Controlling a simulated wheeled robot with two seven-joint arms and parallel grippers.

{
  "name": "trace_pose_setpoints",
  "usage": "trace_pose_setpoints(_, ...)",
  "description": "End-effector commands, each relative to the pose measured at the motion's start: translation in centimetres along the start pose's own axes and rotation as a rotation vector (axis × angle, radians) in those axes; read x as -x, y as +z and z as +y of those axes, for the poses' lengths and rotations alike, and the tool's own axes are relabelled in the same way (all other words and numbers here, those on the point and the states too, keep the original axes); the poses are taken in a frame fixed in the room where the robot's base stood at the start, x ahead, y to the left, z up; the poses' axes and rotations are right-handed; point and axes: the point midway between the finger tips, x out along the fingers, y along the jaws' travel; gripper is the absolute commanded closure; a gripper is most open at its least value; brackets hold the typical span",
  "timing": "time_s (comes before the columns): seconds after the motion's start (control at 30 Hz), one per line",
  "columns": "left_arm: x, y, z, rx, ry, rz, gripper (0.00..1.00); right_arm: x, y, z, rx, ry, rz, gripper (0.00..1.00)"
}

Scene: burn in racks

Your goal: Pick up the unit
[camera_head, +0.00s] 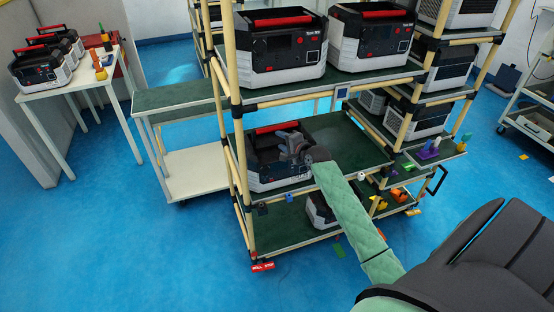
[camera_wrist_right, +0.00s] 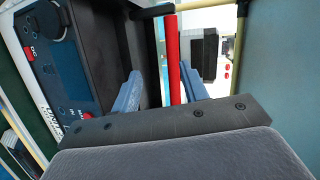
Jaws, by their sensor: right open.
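The unit (camera_head: 262,174) is a black and white box with a red carry handle on top. It stands on the left of the rack's middle shelf (camera_head: 345,135), partly hidden by my right gripper (camera_head: 292,147). In the right wrist view the unit's dark control panel (camera_wrist_right: 55,65) lies to the left. Its red handle (camera_wrist_right: 173,60) runs up the picture between the two blue-grey fingers of my right gripper (camera_wrist_right: 160,88). The fingers are apart and not closed on the handle. My left gripper is not in view.
Two similar units (camera_head: 370,40) (camera_head: 277,47) stand on the shelf above, close over my arm. Tan rack posts (camera_head: 234,150) flank the opening. A lower shelf (camera_head: 283,222) holds another unit. A cart (camera_head: 190,165) stands to the left, and the blue floor is clear.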

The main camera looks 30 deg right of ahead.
Motion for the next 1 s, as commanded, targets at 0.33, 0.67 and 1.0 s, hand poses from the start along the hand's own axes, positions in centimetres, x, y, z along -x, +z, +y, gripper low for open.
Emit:
trace_pose_setpoints(0.33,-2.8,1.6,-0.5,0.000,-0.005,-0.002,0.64,-2.4,-2.8,-1.9,-0.107,-0.063,0.031,0.56)
trace_pose_setpoints(0.67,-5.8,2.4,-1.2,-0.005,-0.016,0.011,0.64,-5.0,-2.6,-2.1,-0.104,-0.062,0.031,0.56)
trace_pose_setpoints(1.0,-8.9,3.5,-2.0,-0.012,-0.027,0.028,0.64,-8.1,-2.5,-2.0,-0.103,-0.062,0.031,0.56)
